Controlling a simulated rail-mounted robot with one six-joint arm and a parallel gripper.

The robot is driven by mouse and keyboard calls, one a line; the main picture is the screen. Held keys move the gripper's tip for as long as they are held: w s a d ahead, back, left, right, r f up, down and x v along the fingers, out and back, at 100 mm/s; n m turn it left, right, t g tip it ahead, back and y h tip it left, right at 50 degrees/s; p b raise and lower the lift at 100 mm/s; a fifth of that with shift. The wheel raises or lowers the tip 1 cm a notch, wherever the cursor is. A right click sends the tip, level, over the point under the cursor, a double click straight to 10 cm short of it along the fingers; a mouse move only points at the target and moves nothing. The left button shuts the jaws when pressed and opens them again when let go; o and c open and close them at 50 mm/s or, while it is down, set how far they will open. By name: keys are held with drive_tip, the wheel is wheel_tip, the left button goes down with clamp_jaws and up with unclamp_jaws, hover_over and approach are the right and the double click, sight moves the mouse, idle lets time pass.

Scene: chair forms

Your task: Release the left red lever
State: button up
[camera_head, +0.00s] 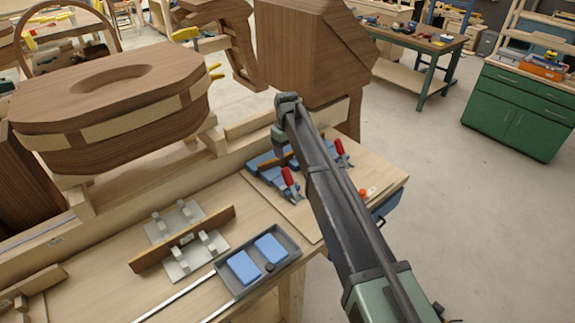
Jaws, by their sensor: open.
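The left red lever (289,178) stands tilted up on its clamp, at the front of the blue fixture (262,164) on the wooden board. The right red lever (340,148) stands on a similar clamp, beyond my arm. My gripper (285,158) hangs from the arm's far end, over the back of the blue fixture. It is open, behind and slightly left of the left lever and apart from it. Its fingers are small and partly hidden by my arm. A dark wooden strip (267,164) lies at the fixture, partly covered.
A grey tray (283,263) with two blue blocks sits at the bench front. Left of it, metal clamps (175,220) stand by an upright wooden strip (150,259). Large wooden chair forms (110,100) stand behind. An orange-red button (363,192) is right of my arm.

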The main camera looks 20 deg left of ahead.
sight(286, 169)
drive_tip(key=shift+s+a, duration=0.1)
drive_tip(key=shift+s, duration=0.3)
drive_tip(key=shift+s+a+f+b, duration=0.15)
drive_tip(key=shift+s+b, duration=0.1)
drive_tip(key=shift+b, duration=0.1)
drive_tip(key=f+b, duration=1)
drive_tip(key=shift+w+f, duration=0.2)
drive_tip(key=shift+f, duration=0.1)
drive_tip(key=shift+d+r, duration=0.15)
drive_tip(key=shift+d, duration=0.05)
clamp_jaws()
